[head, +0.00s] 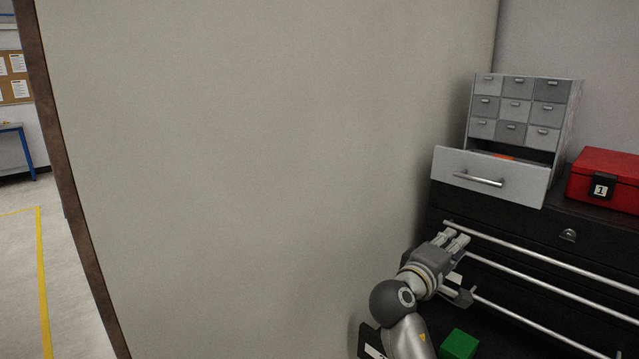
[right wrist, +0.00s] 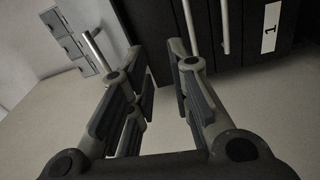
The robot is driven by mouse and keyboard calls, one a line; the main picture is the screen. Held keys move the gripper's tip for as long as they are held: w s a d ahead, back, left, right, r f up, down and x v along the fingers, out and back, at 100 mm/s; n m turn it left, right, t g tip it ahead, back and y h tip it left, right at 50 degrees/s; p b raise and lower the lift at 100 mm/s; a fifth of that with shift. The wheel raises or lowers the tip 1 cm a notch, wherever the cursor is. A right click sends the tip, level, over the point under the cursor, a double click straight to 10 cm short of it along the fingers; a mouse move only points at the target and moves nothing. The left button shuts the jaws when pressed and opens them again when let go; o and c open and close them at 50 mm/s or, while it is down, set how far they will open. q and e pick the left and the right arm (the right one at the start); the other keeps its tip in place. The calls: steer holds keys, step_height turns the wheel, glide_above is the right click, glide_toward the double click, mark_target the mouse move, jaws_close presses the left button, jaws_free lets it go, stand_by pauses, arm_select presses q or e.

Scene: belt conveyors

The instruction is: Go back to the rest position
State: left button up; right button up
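My right gripper (head: 457,240) is in front of the dark cabinet, below the pulled-out bottom drawer (head: 490,178) of a small grey drawer unit (head: 517,110). In the right wrist view my right gripper (right wrist: 156,68) has its fingers apart with nothing between them. The drawer has a silver bar handle (head: 478,178), and a bit of something orange-red shows inside it. The gripper appears apart from the handle. My left gripper is not in view.
The dark cabinet (head: 600,238) has long silver bars across its front. A red box (head: 607,178) labelled 1 stands on top at the right. A green block (head: 459,345) is at the bottom edge. A large beige panel (head: 250,170) fills the left and middle.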

steer(key=s+a+f+m+g+y, duration=0.1)
steer(key=s+f+y, duration=0.2)
steer(key=s+f, duration=0.45)
steer(key=s+f+m+g+y, duration=0.15)
steer(key=s+f, duration=0.25)
steer(key=f, duration=0.6)
steer(key=s+a+f+m+g+y, duration=0.1)
steer(key=s+f+g+y, duration=0.15)
steer(key=s+f, duration=0.5)
steer(key=s+a+f+m+g+y, duration=0.1)
steer(key=s+a+f+g+y, duration=0.2)
steer(key=s, duration=0.8)
steer(key=s+a+f+m+g+y, duration=0.1)
steer(key=s+a+f+y, duration=0.35)
steer(key=s, duration=0.55)
step_height(320, 180, down, 29)
steer(key=s+g+b, duration=0.1)
steer(key=b, duration=0.2)
steer(key=s+d+f+b, duration=0.1)
steer(key=s+f, duration=0.7)
steer(key=f, duration=0.1)
steer(key=s+d+f+g+h+b, duration=0.1)
steer(key=s+d+f, duration=0.1)
steer(key=s+f, duration=0.7)
steer(key=shift+d+f, duration=0.25)
steer(key=shift+f, duration=0.1)
